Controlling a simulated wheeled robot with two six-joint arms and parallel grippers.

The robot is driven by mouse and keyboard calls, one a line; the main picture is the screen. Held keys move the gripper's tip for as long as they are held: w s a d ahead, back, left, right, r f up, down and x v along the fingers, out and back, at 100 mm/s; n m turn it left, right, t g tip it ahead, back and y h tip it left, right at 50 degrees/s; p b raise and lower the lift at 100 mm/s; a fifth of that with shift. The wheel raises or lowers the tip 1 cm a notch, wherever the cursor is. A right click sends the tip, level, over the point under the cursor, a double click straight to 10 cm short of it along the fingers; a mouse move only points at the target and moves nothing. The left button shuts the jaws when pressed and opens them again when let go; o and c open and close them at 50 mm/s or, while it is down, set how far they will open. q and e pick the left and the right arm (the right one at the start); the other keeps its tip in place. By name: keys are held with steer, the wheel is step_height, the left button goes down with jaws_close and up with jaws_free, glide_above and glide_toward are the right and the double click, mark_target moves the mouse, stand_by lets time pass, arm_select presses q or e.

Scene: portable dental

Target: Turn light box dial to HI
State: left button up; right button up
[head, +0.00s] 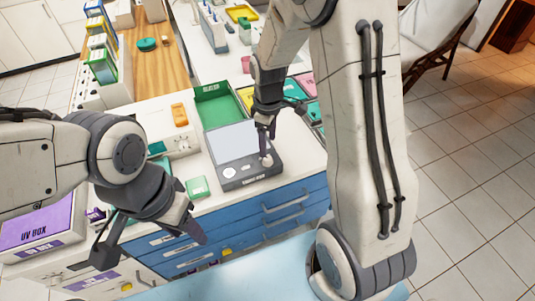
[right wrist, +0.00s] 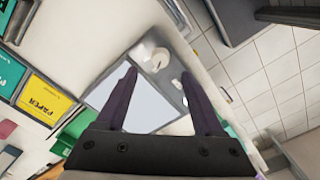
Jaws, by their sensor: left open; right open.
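The light box (head: 234,138) lies on the white counter, a dark grey case with a pale panel. Its small pale dial (head: 267,160) is on the front right part of the case. My right gripper (head: 267,143) points down close over the dial. In the right wrist view, a pale round knob (right wrist: 160,59) shows between and just beyond the open fingers, with the pale panel (right wrist: 140,104) below it. I cannot tell whether the fingers touch it, and the dial's setting is too small to read. My left gripper (head: 150,240) is open and empty in front of the drawers.
A green bin (head: 218,110) stands behind the light box, with coloured trays beside it. A small green box (head: 197,187) lies to its left. A purple UV box (head: 38,228) is at lower left. Blue drawers (head: 290,208) with handles face the front.

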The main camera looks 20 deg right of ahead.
mark_target(267, 158)
step_height(267, 158, down, 7)
steer(key=shift+r+p, duration=0.1)
steer(key=shift+p, duration=0.3)
jaws_close()
